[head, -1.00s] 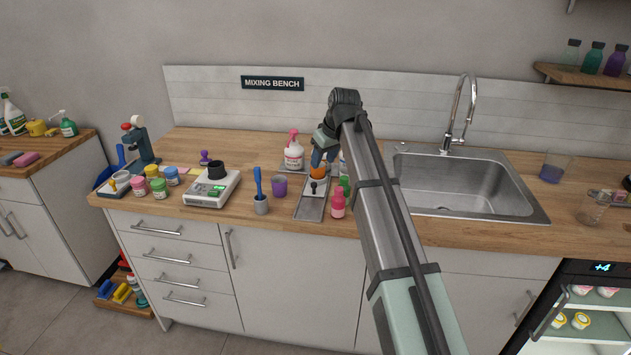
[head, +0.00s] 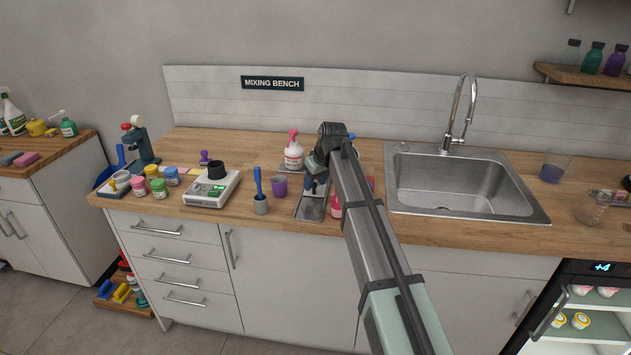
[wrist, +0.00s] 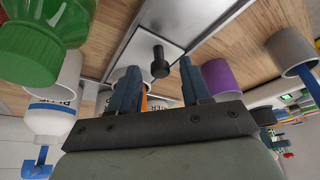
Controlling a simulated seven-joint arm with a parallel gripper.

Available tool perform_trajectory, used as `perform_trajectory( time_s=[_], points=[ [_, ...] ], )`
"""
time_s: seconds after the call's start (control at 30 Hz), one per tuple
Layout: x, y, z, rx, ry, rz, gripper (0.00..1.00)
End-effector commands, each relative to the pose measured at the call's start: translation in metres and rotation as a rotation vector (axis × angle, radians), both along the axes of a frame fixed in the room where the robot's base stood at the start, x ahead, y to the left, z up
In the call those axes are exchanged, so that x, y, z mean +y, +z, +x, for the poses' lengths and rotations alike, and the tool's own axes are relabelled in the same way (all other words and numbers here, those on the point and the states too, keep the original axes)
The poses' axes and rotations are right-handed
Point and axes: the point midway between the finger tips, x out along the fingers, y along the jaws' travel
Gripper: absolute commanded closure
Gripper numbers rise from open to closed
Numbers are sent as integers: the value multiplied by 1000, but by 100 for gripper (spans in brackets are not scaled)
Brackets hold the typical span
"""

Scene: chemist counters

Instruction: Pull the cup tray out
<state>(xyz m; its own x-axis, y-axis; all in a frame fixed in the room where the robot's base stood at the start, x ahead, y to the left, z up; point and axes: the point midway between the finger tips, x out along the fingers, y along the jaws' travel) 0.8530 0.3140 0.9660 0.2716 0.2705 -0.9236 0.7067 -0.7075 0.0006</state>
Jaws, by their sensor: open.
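The cup tray (head: 311,208) is a long, narrow metal tray on the counter, left of the sink, with its front end near the counter's front edge. In the wrist view its bare metal surface (wrist: 185,18) runs up out of frame. A dark knob (wrist: 159,62) stands up from a pale plate on it. My gripper (head: 316,186) is low over the tray. In the wrist view my gripper (wrist: 159,74) is open, one finger on each side of the knob, with visible gaps. An orange thing (wrist: 145,103) shows partly behind the fingers. The tray's back part is hidden.
A purple cup (head: 279,186) and a grey holder with a blue tool (head: 261,204) stand left of the tray. A pink-capped bottle (head: 293,155) stands behind. A pink bottle (head: 336,207) and a green-capped bottle (wrist: 35,45) stand close on the other side. The sink (head: 455,180) is right.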

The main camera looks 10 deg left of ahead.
Motion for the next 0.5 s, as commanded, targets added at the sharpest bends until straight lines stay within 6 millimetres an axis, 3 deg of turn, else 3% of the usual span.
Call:
perform_trajectory(
  time_s=[0.13,0.5],
  points=[
    [0,0,0,0,0,0,53],
    [0,0,0,0,0,0,88]
  ],
)
